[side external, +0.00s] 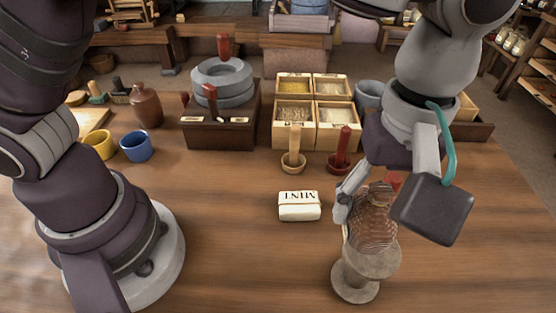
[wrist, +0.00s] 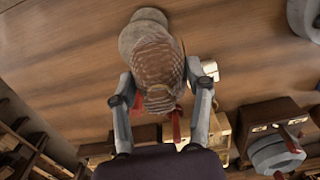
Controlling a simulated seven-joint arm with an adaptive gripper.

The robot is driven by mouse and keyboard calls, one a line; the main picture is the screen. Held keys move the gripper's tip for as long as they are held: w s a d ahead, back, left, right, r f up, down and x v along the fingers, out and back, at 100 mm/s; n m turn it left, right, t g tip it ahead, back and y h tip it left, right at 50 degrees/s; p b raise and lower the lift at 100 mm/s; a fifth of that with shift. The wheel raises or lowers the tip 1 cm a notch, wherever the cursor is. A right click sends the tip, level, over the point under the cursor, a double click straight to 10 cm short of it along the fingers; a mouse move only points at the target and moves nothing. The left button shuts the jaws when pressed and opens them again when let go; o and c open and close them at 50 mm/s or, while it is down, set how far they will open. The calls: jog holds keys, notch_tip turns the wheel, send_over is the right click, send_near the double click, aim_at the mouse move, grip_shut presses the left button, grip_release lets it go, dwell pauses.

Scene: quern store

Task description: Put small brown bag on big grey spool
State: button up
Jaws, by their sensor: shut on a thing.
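The small brown bag (side external: 373,222) has a woven, ribbed look and hangs in my gripper (side external: 368,205) in the side view. It also shows between my two fingers (wrist: 160,80) in the wrist view, as a brown bag (wrist: 160,60). My gripper is shut on it. The big grey spool (side external: 357,284) stands upright on the table directly below the bag. The bag's lower end overlaps the spool's top disc, and I cannot tell whether they touch. The spool (wrist: 143,20) shows partly behind the bag in the wrist view. One finger is hidden in the side view.
A white packet marked MINT (side external: 299,207) lies left of the spool. A blue mug (side external: 137,146) is at left. The table's front middle is clear.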

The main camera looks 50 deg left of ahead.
aim_at(384, 229)
jog(key=shift+w+d, duration=0.55)
jog(key=shift+d, duration=0.05)
jog(key=shift+w+d+f, duration=0.15)
jog(key=shift+f, duration=1.7)
jog(key=shift+f, duration=0.1)
jog(key=o, duration=1.2)
jog(key=shift+o, duration=0.2)
